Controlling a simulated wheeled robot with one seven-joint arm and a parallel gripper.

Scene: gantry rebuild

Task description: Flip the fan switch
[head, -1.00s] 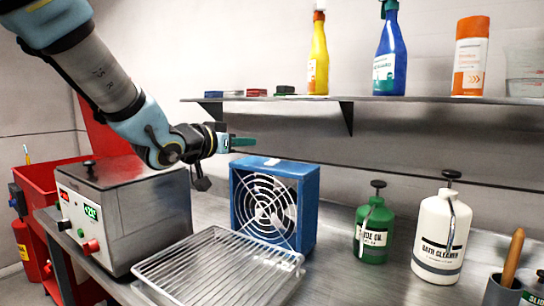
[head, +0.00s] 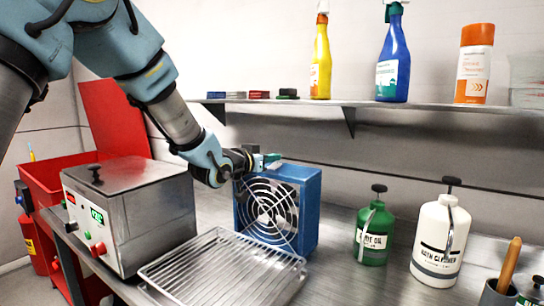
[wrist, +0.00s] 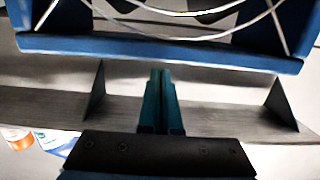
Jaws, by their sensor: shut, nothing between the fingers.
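The fan (head: 306,205) is a blue box with a white round grille, standing on the steel bench behind a wire rack. Its grille and blue edge (wrist: 160,50) fill the top of the wrist view, which looks upside down. My gripper (head: 274,158) is at the fan's top edge, with its green fingers pointing right. In the wrist view its fingers (wrist: 161,75) are together with nothing between them, and their tips lie just below the blue edge. I cannot tell whether they touch the fan. I cannot make out the switch; my gripper covers part of the fan's top.
The wire rack (head: 222,268) lies in front of the fan. A steel bath unit (head: 150,215) stands left, beside a red cart (head: 40,180). A green bottle (head: 374,230) and white bottle (head: 440,240) stand right. A shelf (head: 400,105) with bottles runs above.

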